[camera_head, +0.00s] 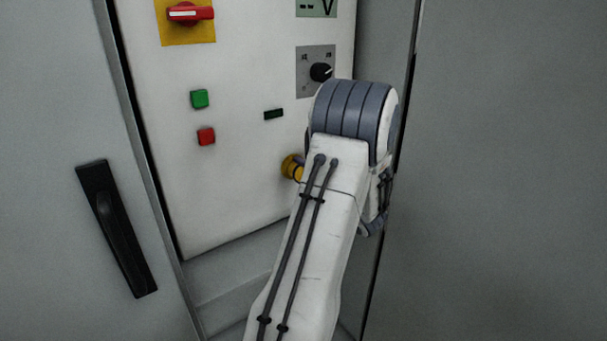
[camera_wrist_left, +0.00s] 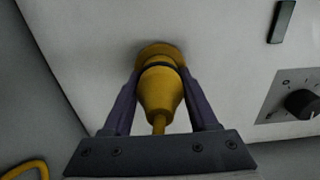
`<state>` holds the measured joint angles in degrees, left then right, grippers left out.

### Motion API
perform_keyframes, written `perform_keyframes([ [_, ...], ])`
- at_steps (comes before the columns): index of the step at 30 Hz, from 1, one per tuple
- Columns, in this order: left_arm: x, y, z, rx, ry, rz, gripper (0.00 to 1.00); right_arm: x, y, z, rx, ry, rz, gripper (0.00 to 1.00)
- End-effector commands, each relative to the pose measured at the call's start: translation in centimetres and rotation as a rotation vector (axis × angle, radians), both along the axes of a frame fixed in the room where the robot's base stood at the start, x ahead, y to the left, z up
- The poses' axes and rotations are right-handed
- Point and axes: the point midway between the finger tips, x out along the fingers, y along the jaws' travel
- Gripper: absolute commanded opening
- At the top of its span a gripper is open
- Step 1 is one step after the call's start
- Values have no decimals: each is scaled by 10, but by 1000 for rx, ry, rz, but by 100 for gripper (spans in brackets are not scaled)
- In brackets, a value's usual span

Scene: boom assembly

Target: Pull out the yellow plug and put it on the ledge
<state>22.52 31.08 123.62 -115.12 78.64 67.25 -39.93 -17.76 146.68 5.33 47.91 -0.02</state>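The yellow plug (camera_wrist_left: 160,92) stands at a yellow round socket (camera_wrist_left: 160,53) on the white panel, with a dark ring between them. My left gripper (camera_wrist_left: 163,76) has one dark finger on each side of the plug and looks shut on it near the socket. In the head view, part of the yellow socket (camera_head: 291,167) shows at the left edge of my left arm, which hides the gripper and most of the plug. A grey ledge (camera_head: 235,280) runs below the panel, partly behind my arm. My right gripper is not in view.
The panel carries a red switch (camera_head: 190,13), a green button (camera_head: 200,99), a red button (camera_head: 206,137) and a black knob (camera_head: 321,72). A cabinet door with a black handle (camera_head: 117,228) stands at left. A yellow loop (camera_wrist_left: 27,169) shows low in the wrist view.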

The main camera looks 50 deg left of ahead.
Motion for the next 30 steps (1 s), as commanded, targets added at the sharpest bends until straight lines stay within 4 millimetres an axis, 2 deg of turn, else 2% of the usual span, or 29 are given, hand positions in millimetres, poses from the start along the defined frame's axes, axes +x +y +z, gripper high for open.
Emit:
perform_keyframes([
  [1, 0, 0, 0, 0, 0, 0, 25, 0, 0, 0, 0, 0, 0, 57],
  [3, 0, 0, 0, 0, 0, 0, 0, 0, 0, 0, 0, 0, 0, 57],
  [11, 0, -3, 0, 2, -1, -1, 0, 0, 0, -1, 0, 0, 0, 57],
  [30, -2, -29, 0, 2, -1, -1, 0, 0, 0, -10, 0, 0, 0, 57],
])
